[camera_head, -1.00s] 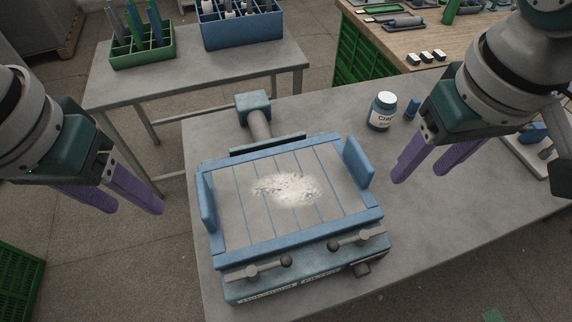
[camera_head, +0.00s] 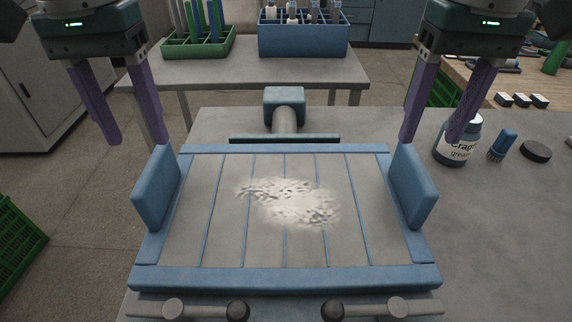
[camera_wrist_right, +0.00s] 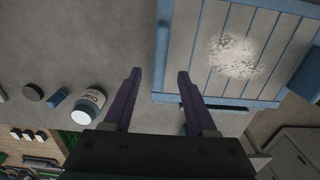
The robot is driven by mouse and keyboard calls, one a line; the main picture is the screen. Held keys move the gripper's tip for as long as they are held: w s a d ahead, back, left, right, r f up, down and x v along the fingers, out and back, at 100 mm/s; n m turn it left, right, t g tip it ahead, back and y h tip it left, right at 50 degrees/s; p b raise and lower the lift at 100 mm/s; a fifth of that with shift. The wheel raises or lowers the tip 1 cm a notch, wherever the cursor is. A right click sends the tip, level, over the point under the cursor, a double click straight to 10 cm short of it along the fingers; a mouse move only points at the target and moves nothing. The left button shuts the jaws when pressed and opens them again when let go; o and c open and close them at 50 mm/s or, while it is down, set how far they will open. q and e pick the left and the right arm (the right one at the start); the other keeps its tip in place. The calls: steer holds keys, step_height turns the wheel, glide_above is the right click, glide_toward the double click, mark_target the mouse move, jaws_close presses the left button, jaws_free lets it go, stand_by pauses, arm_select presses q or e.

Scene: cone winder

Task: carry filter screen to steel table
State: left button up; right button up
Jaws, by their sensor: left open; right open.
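The filter screen appears to be the wide blue-framed panel (camera_head: 285,278) with grey strips, lying flat in the head view. A patch of white fluff (camera_head: 288,200) lies on its middle. An upright blue plate stands at its left side (camera_head: 157,188) and another at its right side (camera_head: 413,187). My left gripper (camera_head: 138,142) is open and empty above the left plate. My right gripper (camera_head: 430,143) is open and empty above the right plate. In the right wrist view, its fingers (camera_wrist_right: 160,74) are apart with the panel (camera_wrist_right: 201,96) beside them.
The panel's machine rests on a grey table (camera_head: 500,240). A grease jar (camera_head: 457,148), a blue brush (camera_head: 503,145) and a dark disc (camera_head: 536,151) stand to the right. Behind, another grey table (camera_head: 240,75) holds a green divided bin (camera_head: 198,48) and a blue one (camera_head: 303,40).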

mark_target(159, 183)
arm_select(q)
steer(key=shift+f, duration=0.1)
arm_select(e)
steer(key=shift+f, duration=0.15)
arm_select(q)
step_height(159, 183, down, 10)
steer(key=shift+r, duration=0.1)
arm_select(e)
step_height(159, 183, down, 10)
steer(key=shift+r, duration=0.15)
arm_select(q)
jaws_close()
arm_select(e)
jaws_close()
steer(key=shift+d+r, duration=0.1)
stand_by(0.7)
